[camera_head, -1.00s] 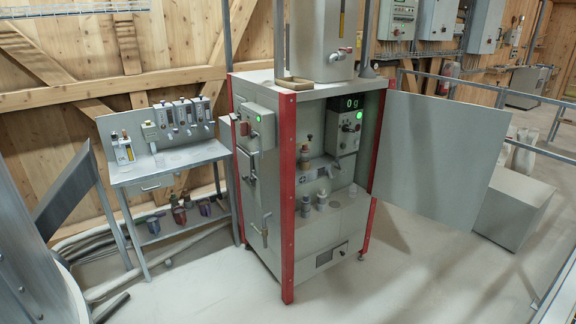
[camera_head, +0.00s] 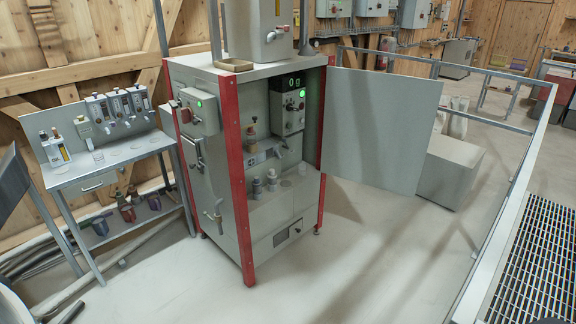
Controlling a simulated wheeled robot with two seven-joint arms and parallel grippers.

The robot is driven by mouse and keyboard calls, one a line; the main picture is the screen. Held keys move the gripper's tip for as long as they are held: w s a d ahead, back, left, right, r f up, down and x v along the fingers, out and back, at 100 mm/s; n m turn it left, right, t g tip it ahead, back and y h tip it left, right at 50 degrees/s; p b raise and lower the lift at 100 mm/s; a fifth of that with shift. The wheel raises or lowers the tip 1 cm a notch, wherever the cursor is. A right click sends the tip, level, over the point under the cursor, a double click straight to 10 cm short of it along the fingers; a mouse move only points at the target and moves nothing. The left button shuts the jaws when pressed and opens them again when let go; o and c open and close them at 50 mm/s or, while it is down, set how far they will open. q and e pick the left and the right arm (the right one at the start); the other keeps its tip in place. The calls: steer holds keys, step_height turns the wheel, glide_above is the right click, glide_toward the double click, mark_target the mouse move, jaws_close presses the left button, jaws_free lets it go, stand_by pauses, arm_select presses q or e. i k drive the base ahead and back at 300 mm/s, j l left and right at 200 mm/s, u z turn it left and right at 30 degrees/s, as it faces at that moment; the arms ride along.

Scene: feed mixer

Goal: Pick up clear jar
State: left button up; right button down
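A small clear, jar-like vessel (camera_head: 98,156) stands on the grey side table (camera_head: 125,153) at the left, in front of the row of dispensers. A second small pale, clear-looking vessel (camera_head: 302,168) stands at the right of the shelf inside the open cabinet. Both are too small to make out in detail, and I cannot tell which is the clear jar. Neither of my grippers is in view.
The red-framed cabinet (camera_head: 213,165) stands in the middle, its grey door (camera_head: 385,125) swung open to the right. A railing (camera_head: 520,175) and grating (camera_head: 535,260) lie at the right. The floor in front is clear.

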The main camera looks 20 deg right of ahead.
mark_target(302, 167)
steer(key=i+z, duration=0.2)
steer(key=i, duration=1.2)
steer(key=l, duration=0.1)
